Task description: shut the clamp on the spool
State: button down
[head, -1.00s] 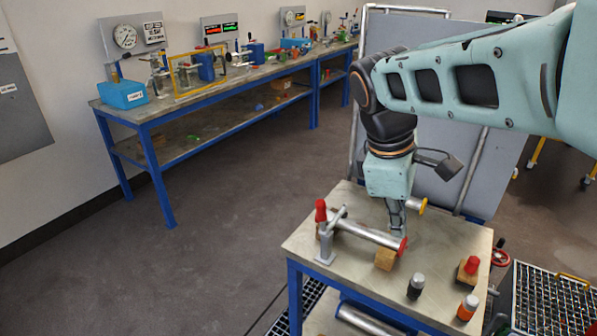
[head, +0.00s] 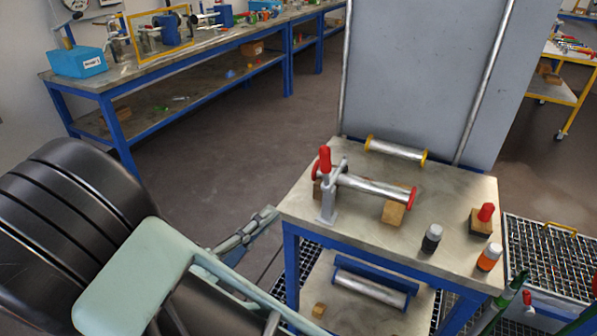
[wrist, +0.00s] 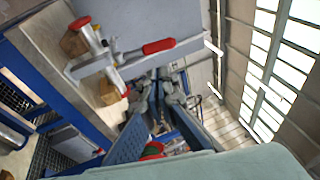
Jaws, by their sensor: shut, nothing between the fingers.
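The spool (head: 372,188), a silver tube with red end flanges, lies across wooden blocks on the small table. The clamp (head: 327,202) stands at its left end, a grey post and bar with a red handle (head: 325,160) pointing up. I cannot tell whether its bar presses on the spool. In the wrist view the clamp's red handle (wrist: 158,46) lies across the picture, near the spool's tube (wrist: 86,37). My gripper (head: 270,213) is shut and empty, left of the table's edge and apart from the clamp. Its fingers (wrist: 160,75) also show in the wrist view, below the handle.
A second spool with yellow flanges (head: 396,151) lies at the table's back, before a grey panel (head: 430,80). A black-capped bottle (head: 432,238), an orange one (head: 489,257) and a red-topped block (head: 482,220) stand at the right. Open floor lies left of the table.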

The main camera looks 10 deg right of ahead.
aim_at(321, 162)
jog(key=b+x, duration=0.1)
jog(key=x, duration=1.2)
jog(key=shift+w+d+r+b, duration=0.2)
jog(key=shift+w+b, duration=0.1)
jog(key=shift+b, duration=0.05)
jog(key=shift+r, duration=0.15)
